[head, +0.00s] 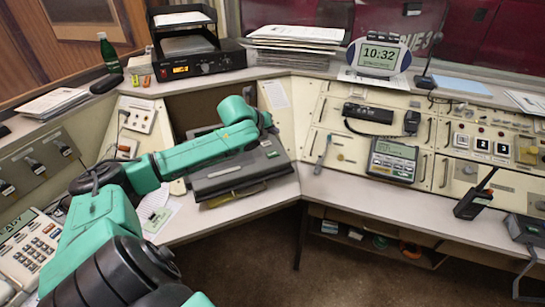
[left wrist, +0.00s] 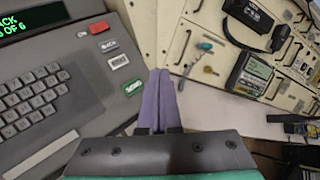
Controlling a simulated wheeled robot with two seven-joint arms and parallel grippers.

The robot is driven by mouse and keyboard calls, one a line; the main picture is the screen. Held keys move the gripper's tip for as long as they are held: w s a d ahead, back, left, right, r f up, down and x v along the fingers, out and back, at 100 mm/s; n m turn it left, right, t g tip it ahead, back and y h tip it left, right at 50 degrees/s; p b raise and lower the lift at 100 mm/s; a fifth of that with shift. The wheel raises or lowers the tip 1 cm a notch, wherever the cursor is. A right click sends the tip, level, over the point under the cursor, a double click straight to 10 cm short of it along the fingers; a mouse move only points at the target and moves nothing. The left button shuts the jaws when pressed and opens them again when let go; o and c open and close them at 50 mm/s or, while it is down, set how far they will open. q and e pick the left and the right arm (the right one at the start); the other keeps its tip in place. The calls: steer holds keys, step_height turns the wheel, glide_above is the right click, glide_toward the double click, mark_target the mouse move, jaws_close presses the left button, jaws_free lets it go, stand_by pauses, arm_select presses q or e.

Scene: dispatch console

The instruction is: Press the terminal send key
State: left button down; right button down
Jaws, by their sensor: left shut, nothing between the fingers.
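The terminal (head: 218,183) is a dark grey unit on the desk, partly hidden behind my left arm in the head view. In the left wrist view its keyboard (left wrist: 38,102) and a column of function keys show. The green key (left wrist: 132,86) at the near end of that column looks like the send key; its lettering is too small to read surely. My left gripper (left wrist: 161,74) has its purple fingers shut and empty, just right of the green key in the picture. Their height over the panel is unclear. In the head view this gripper (head: 271,130) is over the terminal's right side. My right gripper is not in view.
A handheld meter (head: 392,160) and a radio handset (head: 368,113) are on the sloped panel to the right. A walkie-talkie (head: 473,199) stands further right. A black radio box (head: 200,63) is behind the terminal. The desk strip (head: 345,192) right of the terminal is clear.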

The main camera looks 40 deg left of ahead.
arm_select(q)
steer(key=b, duration=0.6)
glide_above(276, 152)
steer(key=s, duration=0.3)
steer(key=f, duration=0.5)
steer(key=shift+d+f, duration=0.4)
steer(key=shift+w+a+f, duration=0.1)
steer(key=shift+a+f, duration=0.15)
steer(key=shift+f, duration=0.75)
steer(key=shift+f, duration=0.4)
steer(key=shift+f, duration=0.4)
steer(key=shift+p, duration=0.3)
steer(key=shift+r+p, duration=0.8)
steer(key=shift+p, duration=0.35)
